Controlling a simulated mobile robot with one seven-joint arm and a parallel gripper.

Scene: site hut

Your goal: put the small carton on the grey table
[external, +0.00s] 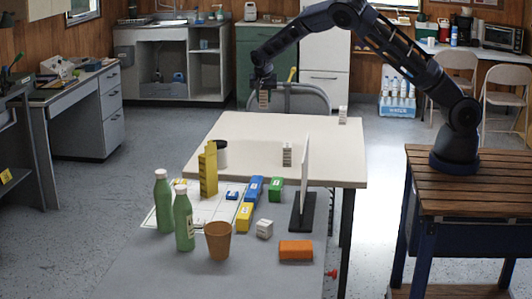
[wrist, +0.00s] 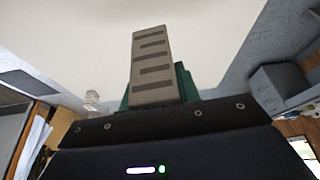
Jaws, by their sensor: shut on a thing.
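My gripper (external: 263,84) is shut on a small carton (external: 264,99), which is tan with dark stripes and hangs below the fingers, above or just beyond the far edge of the white table. In the wrist view the carton (wrist: 152,65) sticks out past the dark green fingers (wrist: 186,84), with the pale tabletop behind it. The grey table (external: 130,272) is in front of the white one, far from my gripper. Its near part is bare.
The white table (external: 240,135) bears two small pale cartons (external: 287,154) (external: 343,114). An upright white panel (external: 304,170) on a dark base, green bottles (external: 184,222), a brown cup (external: 218,241), a yellow box (external: 208,170) and several small blocks crowd the grey table's far part.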

